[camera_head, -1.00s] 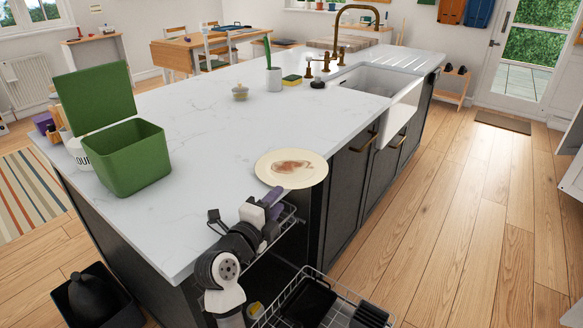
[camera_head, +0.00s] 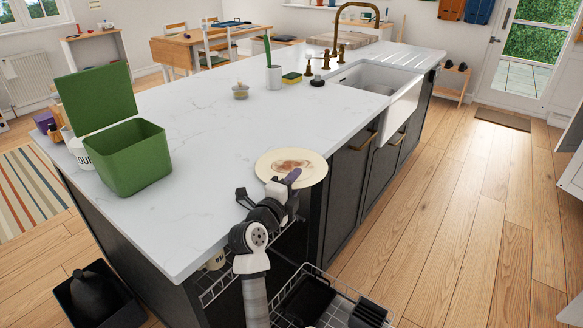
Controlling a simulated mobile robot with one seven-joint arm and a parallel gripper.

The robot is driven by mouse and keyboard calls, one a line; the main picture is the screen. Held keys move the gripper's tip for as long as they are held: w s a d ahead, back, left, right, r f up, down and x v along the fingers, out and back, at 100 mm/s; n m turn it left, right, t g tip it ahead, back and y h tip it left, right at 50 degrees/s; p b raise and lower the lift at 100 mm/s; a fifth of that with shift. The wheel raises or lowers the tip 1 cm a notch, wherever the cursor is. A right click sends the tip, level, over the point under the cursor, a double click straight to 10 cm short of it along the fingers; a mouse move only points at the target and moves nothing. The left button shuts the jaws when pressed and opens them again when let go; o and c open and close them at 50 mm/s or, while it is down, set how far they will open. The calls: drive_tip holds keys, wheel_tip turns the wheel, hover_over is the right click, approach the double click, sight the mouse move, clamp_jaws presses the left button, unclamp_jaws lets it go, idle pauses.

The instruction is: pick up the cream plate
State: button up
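The cream plate (camera_head: 265,166) lies on the white countertop near the island's front right edge, with a reddish-brown smear on its middle. My gripper (camera_head: 290,178) is at the plate's near edge, its purple-tipped end overlapping the plate's front rim in the picture. I cannot tell whether it touches the plate. The fingers are small and seen from behind, so whether they are open or shut is not clear.
An open dishwasher rack (camera_head: 335,312) with dark items stands below the counter edge, beside my arm. A green lidded bin (camera_head: 135,158) sits at left on the white countertop (camera_head: 200,215).

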clamp_jaws()
drive_tip(key=shift+r, duration=0.15)
